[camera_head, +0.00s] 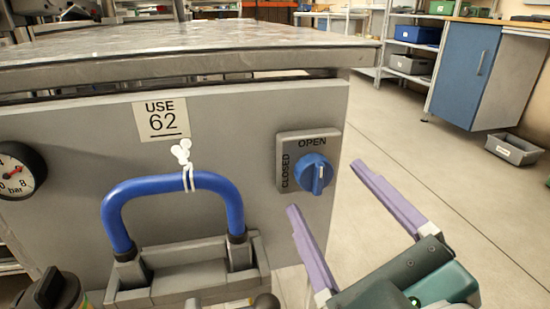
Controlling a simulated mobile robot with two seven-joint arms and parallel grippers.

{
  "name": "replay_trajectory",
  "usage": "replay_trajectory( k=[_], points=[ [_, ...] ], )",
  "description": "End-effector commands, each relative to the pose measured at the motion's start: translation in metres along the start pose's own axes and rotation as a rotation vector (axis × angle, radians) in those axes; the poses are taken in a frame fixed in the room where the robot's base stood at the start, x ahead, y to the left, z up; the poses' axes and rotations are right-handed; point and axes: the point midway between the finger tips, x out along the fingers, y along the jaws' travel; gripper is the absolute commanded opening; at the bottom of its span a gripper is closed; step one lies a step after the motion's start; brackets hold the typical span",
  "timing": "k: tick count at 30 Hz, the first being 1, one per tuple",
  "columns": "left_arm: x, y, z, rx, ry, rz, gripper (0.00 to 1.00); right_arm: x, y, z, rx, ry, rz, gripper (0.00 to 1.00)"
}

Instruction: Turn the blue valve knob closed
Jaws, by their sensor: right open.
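The blue valve knob (314,174) sits on a grey plate (293,145) at the right end of the grey panel. The plate reads OPEN along its top and CLOSED up its left side. The knob's pale-marked grip stands roughly upright, towards OPEN. My right gripper (325,187) is open and empty, its two purple fingers apart, below and to the right of the knob. One finger tip is just below the knob in the picture; I cannot tell how near it is in depth. My left gripper cannot be made out.
A blue handle (172,184) with a white tie stands in front of the panel, left of the knob. A pressure gauge (17,171) is at the far left, below the metal tabletop (190,40). Open floor (420,155) lies to the right. A blue cabinet (463,75) stands behind.

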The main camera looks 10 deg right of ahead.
Motion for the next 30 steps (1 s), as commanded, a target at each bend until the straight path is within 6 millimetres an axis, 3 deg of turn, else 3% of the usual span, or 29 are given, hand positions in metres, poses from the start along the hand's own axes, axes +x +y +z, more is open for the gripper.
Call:
replay_trajectory(
  k=[6,16,30],
  points=[
    [-0.001,0.000,0.000,0.000,0.000,0.000,0.50,0.026,0.000,0.000,0.001,0.000,-0.001,0.81],
    [-0.001,-0.002,0.000,0.006,-0.001,-0.005,0.50,0.030,0.000,0.000,-0.001,0.000,0.001,0.81],
    [0.000,-0.003,0.001,0.010,-0.002,-0.009,0.50,0.030,0.000,0.000,-0.001,0.000,0.001,0.29]
  ],
)
